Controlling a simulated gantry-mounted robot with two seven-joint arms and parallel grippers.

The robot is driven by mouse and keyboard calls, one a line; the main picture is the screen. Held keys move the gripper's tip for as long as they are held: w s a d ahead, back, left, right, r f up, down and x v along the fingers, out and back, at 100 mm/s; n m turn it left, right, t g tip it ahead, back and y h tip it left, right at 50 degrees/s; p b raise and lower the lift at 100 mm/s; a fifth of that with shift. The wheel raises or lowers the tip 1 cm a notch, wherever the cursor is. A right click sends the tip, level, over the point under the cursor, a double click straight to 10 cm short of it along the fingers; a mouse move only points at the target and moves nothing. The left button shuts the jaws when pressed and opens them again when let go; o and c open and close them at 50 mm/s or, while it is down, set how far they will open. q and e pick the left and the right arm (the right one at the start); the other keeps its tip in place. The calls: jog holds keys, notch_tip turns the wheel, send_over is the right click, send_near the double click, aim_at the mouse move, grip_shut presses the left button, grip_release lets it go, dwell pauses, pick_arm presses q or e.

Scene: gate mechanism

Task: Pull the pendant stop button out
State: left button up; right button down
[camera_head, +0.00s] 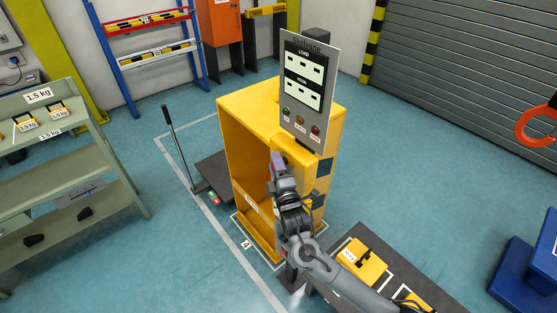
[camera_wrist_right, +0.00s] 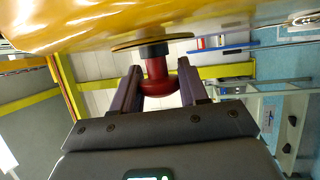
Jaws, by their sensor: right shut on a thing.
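The red stop button (camera_wrist_right: 155,72) shows in the right wrist view, with a dark collar and a yellow-rimmed disc at its base on a curved yellow housing (camera_wrist_right: 100,22). My right gripper (camera_wrist_right: 158,82) is shut on the button, one finger on each side of it. In the head view my right gripper (camera_head: 277,164) reaches up to the yellow housing (camera_head: 298,158) below the grey panel. The button is hidden there by my gripper. My left gripper is in neither view.
The tall grey panel (camera_head: 308,95) with white displays and small lamps stands on the yellow cabinet (camera_head: 240,110). A green shelf (camera_head: 75,150) stands at left. A lever (camera_head: 177,145) rises left of the cabinet. A yellow case (camera_head: 362,262) lies at front right. Floor on the right is largely clear.

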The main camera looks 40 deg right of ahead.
jog(key=shift+a+r, duration=0.1)
jog(key=shift+a, duration=0.1)
jog(key=c, duration=1)
grip_release()
jog(key=o, duration=0.4)
jog(key=shift+a, duration=0.2)
jog(key=shift+d, duration=0.1)
jog(key=v, duration=1.1)
jog(key=shift+d+b, duration=0.15)
jog(key=shift+b, duration=0.25)
jog(key=shift+f, duration=0.2)
